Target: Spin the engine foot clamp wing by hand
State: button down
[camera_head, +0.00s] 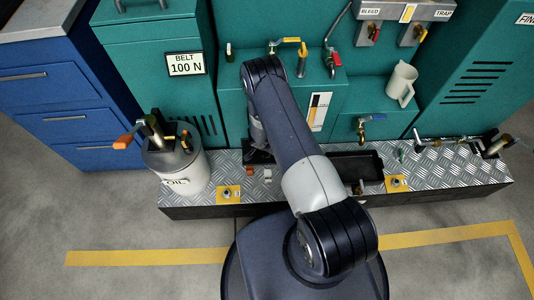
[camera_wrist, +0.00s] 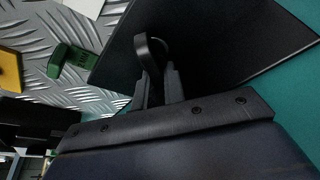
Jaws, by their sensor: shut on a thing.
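In the wrist view my gripper (camera_wrist: 157,78) has its grey fingers closed around a dark curved wing (camera_wrist: 145,50), which looks like the clamp wing. The wing stands out from between the fingertips against a black surface. In the head view my arm bends over and comes down toward the tread-plate base, and my gripper (camera_head: 258,156) is a dark shape low by the teal front. The arm covers much of that spot, so the wing and the clamp body cannot be made out there.
The tread-plate base (camera_head: 440,175) carries two yellow plates with bolts, left (camera_head: 228,193) and right (camera_head: 397,183), and a black tray (camera_head: 357,167). An oil can (camera_head: 180,170) stands at left. A green piece (camera_wrist: 70,62) lies on the tread plate in the wrist view.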

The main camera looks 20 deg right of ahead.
jog(key=shift+s+m+g, duration=0.25)
jog(key=shift+m+g, duration=0.05)
jog(key=shift+m, duration=0.5)
jog(key=shift+f, duration=0.1)
jog(key=shift+m+h+b, duration=0.3)
jog(key=shift+m+b, duration=0.1)
jog(key=c, duration=1.9)
grip_release()
jog(key=shift+d+m, duration=0.1)
jog(key=shift+m, duration=0.3)
jog(key=o, duration=0.5)
